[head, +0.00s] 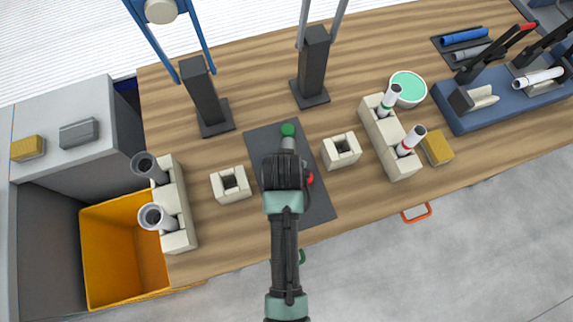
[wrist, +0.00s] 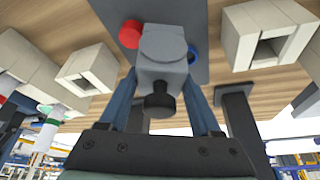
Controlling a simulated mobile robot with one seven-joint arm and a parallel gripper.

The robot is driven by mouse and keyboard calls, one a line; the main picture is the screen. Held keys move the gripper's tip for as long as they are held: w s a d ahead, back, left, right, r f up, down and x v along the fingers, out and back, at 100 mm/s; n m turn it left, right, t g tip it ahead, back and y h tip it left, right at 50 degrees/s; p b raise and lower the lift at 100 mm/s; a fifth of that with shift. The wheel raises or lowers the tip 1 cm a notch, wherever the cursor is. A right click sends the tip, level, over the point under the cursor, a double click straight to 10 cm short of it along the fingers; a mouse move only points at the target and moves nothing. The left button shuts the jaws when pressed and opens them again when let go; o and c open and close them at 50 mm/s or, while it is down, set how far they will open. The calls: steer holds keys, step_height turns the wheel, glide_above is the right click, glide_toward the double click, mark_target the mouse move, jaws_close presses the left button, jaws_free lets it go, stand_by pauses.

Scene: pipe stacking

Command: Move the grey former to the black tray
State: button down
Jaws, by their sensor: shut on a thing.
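My gripper (head: 285,165) points down over a dark grey plate (head: 318,203) near the table's middle, its fingers hidden under the wrist in the head view. In the wrist view, a grey block with a black knob (wrist: 165,65) sits between the two fingers, and the gripper is shut on it. I cannot tell for sure that this is the grey former. A dark tray (head: 440,43) at the back right holds a blue cylinder (head: 463,36) and a grey cylinder (head: 470,52) lying side by side.
Two dark posts (head: 205,98) (head: 314,65) stand behind the plate. Beige square blocks (head: 231,184) (head: 342,150) flank it. Racks with upright pipes stand left (head: 174,190) and right (head: 383,135). An orange bin (head: 95,255) is at the left. A blue stand (head: 520,95) is at the right.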

steer(key=shift+w+f, duration=0.1)
steer(key=shift+f, duration=1.8)
steer(key=shift+f, duration=0.15)
steer(key=shift+c, duration=0.4)
jaws_free()
